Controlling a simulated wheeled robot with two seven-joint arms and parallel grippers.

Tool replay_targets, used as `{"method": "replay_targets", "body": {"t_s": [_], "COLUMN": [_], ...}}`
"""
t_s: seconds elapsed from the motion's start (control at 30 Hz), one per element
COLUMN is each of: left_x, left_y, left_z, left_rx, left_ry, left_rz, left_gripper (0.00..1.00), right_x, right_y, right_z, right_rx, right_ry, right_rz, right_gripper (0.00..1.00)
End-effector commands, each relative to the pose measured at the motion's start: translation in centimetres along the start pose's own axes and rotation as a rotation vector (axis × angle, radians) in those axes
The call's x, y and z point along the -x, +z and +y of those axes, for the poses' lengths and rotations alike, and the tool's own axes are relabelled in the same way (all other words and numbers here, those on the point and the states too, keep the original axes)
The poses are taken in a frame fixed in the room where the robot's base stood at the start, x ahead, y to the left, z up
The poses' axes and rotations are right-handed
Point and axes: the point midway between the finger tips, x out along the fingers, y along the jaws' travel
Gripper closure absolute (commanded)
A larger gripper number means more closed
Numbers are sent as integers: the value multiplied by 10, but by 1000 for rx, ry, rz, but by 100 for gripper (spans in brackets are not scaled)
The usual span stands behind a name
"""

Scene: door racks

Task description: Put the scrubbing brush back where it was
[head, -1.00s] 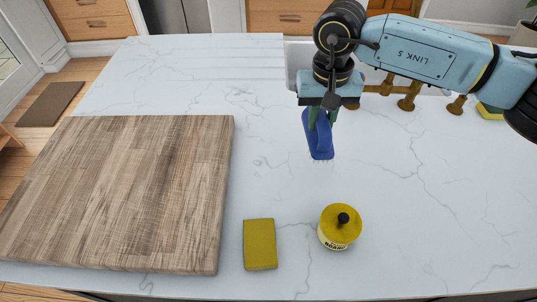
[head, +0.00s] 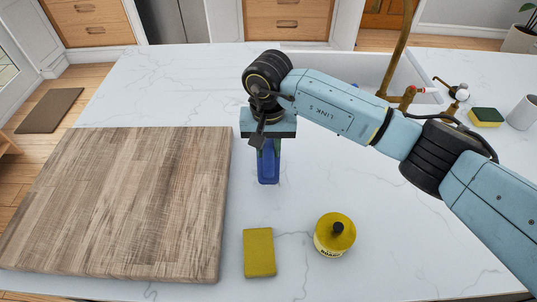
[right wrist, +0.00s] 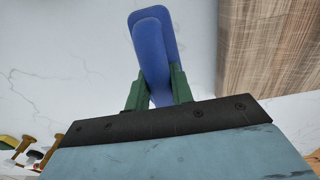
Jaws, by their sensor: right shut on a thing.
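The scrubbing brush (head: 268,168) is blue and hangs below my right gripper (head: 267,143) in the head view, just right of the cutting board. My right gripper is shut on the brush. In the right wrist view the blue brush (right wrist: 152,45) stands between the green fingers (right wrist: 157,90), with marble counter around it. I cannot tell whether the brush touches the counter. My left gripper is not in view.
A wooden cutting board (head: 120,200) covers the left of the marble counter. A yellow sponge (head: 259,253) and a yellow-lidded jar (head: 335,234) lie in front. A sink (head: 345,68), another sponge (head: 486,117) and a white mug (head: 523,112) are at the back right.

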Motion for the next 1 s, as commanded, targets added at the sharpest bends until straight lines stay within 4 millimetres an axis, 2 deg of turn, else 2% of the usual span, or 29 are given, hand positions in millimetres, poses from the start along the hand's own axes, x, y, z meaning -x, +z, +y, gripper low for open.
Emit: {"method": "replay_targets", "body": {"t_s": [0.23,0.63,0.67,0.8,1.0], "left_x": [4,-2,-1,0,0], "left_y": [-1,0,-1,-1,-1], "left_z": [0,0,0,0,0], "left_rx": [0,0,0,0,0], "left_ry": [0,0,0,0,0], "left_rz": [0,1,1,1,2], "left_gripper": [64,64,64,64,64], "right_x": [-32,-38,-38,-37,-36], "right_y": [1,0,0,0,0], "right_z": [-1,0,0,0,0], "right_rx": [-1,1,0,0,0], "right_ry": [-1,0,0,0,0], "right_rz": [-3,0,-1,-1,-1], "right_gripper": [100,100,74,56,55]}}
